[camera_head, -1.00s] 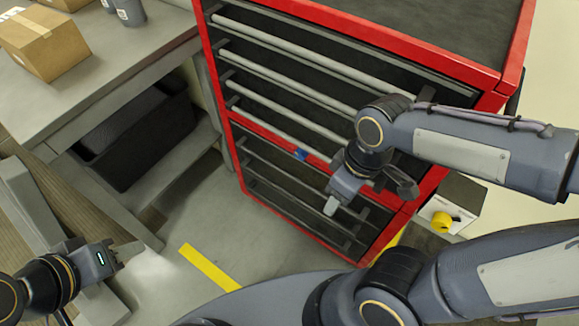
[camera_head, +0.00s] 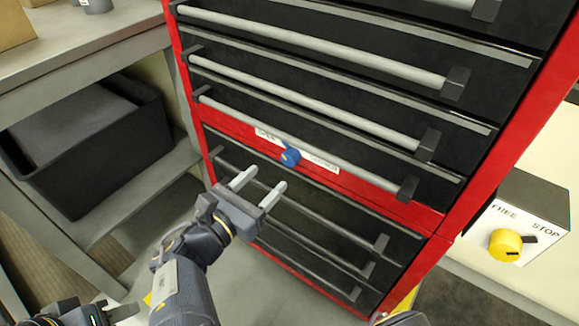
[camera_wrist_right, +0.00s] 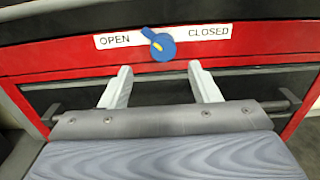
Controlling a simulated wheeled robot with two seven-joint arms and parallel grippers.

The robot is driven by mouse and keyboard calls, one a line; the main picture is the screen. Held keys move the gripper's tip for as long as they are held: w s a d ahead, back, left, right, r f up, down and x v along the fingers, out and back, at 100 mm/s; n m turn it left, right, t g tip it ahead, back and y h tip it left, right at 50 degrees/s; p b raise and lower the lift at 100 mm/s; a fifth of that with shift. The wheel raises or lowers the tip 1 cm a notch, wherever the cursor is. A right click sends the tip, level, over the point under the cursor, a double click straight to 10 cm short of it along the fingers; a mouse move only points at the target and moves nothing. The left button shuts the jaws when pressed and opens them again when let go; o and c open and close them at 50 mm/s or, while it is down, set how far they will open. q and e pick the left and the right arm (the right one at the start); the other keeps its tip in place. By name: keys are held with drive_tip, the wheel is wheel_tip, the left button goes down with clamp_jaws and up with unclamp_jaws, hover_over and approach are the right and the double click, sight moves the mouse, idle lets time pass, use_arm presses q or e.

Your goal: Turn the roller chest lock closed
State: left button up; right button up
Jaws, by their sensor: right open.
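The red roller chest (camera_head: 425,215) fills the middle of the head view. Its blue lock knob (camera_head: 290,157) sits on the red strip between the upper and lower drawers. In the right wrist view the knob (camera_wrist_right: 162,46) stands between the words OPEN and CLOSED, its narrow end pointing up and left toward OPEN. My right gripper (camera_head: 261,185) is open and empty, just below the knob and apart from it. Its two pale fingers (camera_wrist_right: 160,72) are spread below and to either side of the knob. My left gripper (camera_head: 122,312) is partly in view at the bottom left, away from the chest.
Long drawer handles (camera_head: 310,48) stick out above and below the lock strip. A box with a yellow knob (camera_head: 506,245), marked FREE and STOP, stands right of the chest. A grey workbench (camera_head: 110,50) with a dark bin (camera_head: 100,150) on its lower shelf stands left.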

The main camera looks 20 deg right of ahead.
sight(287, 160)
drive_tip(key=b+x, duration=0.3)
drive_tip(key=x, duration=0.2)
drive_tip(key=shift+s+d+f+b, duration=0.1)
drive_tip(key=shift+d+f+b, duration=0.05)
drive_tip(key=shift+d+b, duration=0.25)
drive_tip(key=shift+w+d+r, duration=0.25)
drive_tip(key=shift+w+d, duration=0.15)
use_arm(q)
drive_tip(key=f, duration=0.3)
drive_tip(key=s+f, duration=0.1)
drive_tip(key=shift+s+a+f, duration=0.1)
drive_tip(key=shift+a+f, duration=0.1)
drive_tip(key=shift+a, duration=0.1)
use_arm(e)
drive_tip(key=shift+a, duration=0.1)
drive_tip(key=shift+w, duration=0.1)
drive_tip(key=shift+c, duration=1.2)
drive_tip(key=c, duration=0.8)
